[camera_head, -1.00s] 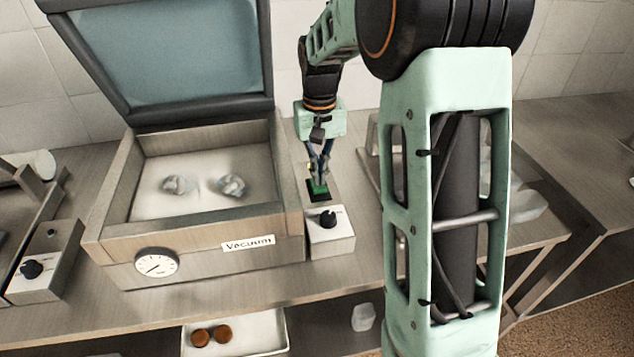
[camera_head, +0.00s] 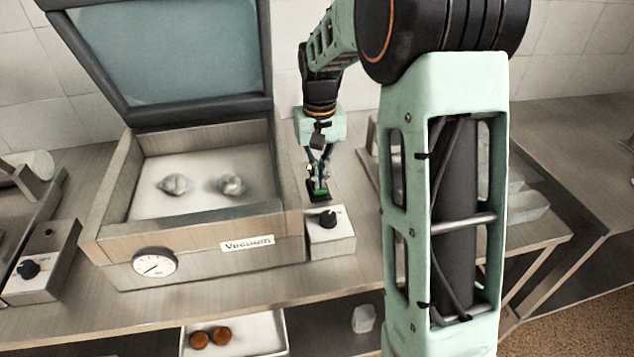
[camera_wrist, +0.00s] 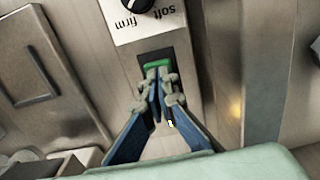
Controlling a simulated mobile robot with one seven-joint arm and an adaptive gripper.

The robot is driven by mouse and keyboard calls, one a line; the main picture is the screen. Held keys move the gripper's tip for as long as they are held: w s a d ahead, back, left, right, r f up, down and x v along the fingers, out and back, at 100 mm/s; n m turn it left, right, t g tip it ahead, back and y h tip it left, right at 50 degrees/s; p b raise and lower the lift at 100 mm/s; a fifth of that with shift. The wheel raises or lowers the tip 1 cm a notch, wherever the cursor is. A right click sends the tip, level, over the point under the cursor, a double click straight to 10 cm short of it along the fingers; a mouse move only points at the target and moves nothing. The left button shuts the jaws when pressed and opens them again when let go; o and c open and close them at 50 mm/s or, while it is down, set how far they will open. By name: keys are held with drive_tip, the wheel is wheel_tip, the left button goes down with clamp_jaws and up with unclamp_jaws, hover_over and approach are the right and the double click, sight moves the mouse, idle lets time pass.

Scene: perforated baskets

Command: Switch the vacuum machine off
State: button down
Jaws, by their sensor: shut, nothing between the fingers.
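The vacuum machine (camera_head: 190,262) stands on the bench with its lid raised, a gauge (camera_head: 155,263) on its front and a "Vacuum" label. A control box with a black knob (camera_head: 328,220) sits at its right. Behind the knob is a green rocker switch in a black frame, which shows in the wrist view (camera_wrist: 157,62). My gripper (camera_head: 319,181) is shut and empty, its fingertips at the switch. In the wrist view the fingertips (camera_wrist: 158,78) overlap the near part of the switch; whether they touch it I cannot tell.
Two clear wrapped lumps (camera_head: 203,185) lie in the machine's chamber. Another knob box (camera_head: 40,265) stands at the left. A rack with clear items (camera_head: 520,200) is to the right. A shelf tray (camera_head: 255,335) holds two brown round things.

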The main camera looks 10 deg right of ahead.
drive_tip(key=shift+f, duration=0.25)
drive_tip(key=shift+r, duration=0.15)
drive_tip(key=shift+r+p, duration=2.7)
drive_tip(key=shift+r, duration=0.75)
